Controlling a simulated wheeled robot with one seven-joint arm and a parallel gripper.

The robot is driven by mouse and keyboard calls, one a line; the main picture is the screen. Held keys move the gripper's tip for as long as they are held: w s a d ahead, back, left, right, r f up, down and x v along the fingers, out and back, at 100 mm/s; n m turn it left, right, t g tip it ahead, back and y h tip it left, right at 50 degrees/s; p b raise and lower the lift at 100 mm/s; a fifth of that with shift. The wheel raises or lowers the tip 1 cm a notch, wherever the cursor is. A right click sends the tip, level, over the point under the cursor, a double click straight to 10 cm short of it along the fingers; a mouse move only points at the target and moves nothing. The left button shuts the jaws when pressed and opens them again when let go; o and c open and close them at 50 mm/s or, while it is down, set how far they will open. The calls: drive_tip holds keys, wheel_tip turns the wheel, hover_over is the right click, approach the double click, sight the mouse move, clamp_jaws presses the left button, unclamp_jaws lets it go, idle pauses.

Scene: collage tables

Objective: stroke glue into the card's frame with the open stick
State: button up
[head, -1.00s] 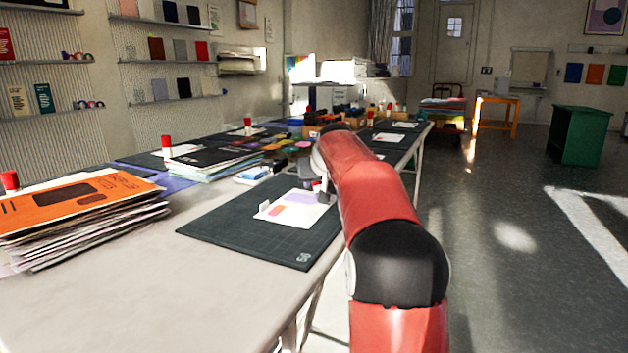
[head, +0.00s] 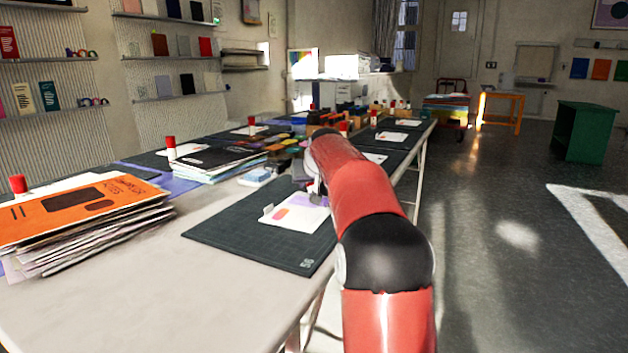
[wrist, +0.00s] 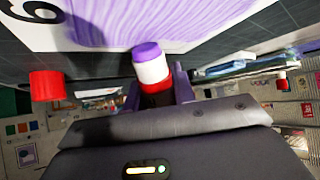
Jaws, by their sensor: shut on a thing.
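The white card (head: 287,220) lies on a dark cutting mat (head: 245,245) and bears a purple area and a red-orange patch. In the wrist view the card (wrist: 95,48) has a streaky purple area (wrist: 210,22). My gripper (wrist: 157,92) is shut on the open glue stick (wrist: 152,70), which has a purple tip, a white collar and a red band. The tip is at or very near the purple area; contact cannot be told. In the head view my arm hides most of the gripper and the stick. A red cap (wrist: 46,85) shows to the left in the wrist view.
A pile of folders with an orange cover (head: 80,212) lies at the left of the table (head: 170,290). A black-topped stack (head: 212,160) and a small pale blue item (head: 257,177) are behind the mat. Open floor (head: 490,270) lies to the right.

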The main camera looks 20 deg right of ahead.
sight(298, 191)
drive_tip(key=shift+w+a+p, duration=1.15)
drive_tip(key=shift+w+a, duration=0.05)
drive_tip(key=shift+w, duration=0.15)
drive_tip(key=shift+r, duration=0.1)
wheel_tip(298, 191, up, 5)
drive_tip(key=p, duration=0.4)
drive_tip(key=shift+p, duration=0.3)
drive_tip(key=shift+r+b, duration=0.3)
drive_tip(key=shift+r, duration=0.6)
